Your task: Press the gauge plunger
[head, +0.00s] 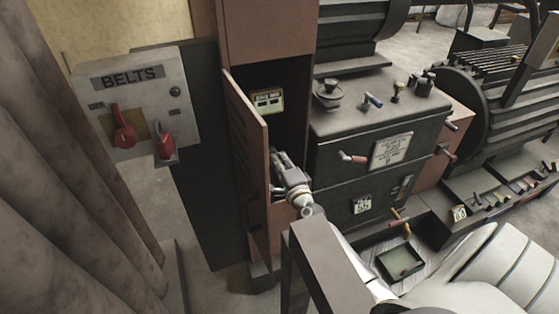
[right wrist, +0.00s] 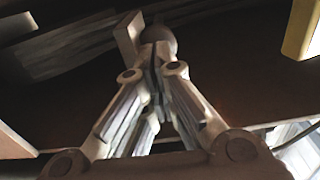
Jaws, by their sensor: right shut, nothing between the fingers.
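A small yellow-framed gauge-like box (head: 267,101) sits inside the dark opening of the brown cabinet. A yellow edge (right wrist: 302,28) shows at the upper right of the right wrist view. My right gripper (head: 280,158) is shut and empty at the cabinet opening, below the box and beside the open door. In the right wrist view its fingers (right wrist: 156,68) are closed together, and a rounded grey knob (right wrist: 158,34) shows just beyond the tips. I cannot tell whether that knob is the plunger or whether the fingers touch it. My left gripper is not in view.
The open brown door (head: 248,150) stands left of my gripper. A grey BELTS panel (head: 140,95) with red levers is farther left. Right of the cabinet is a dark machine (head: 345,160) with levers and knobs. A shallow tray (head: 400,262) lies at the lower right.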

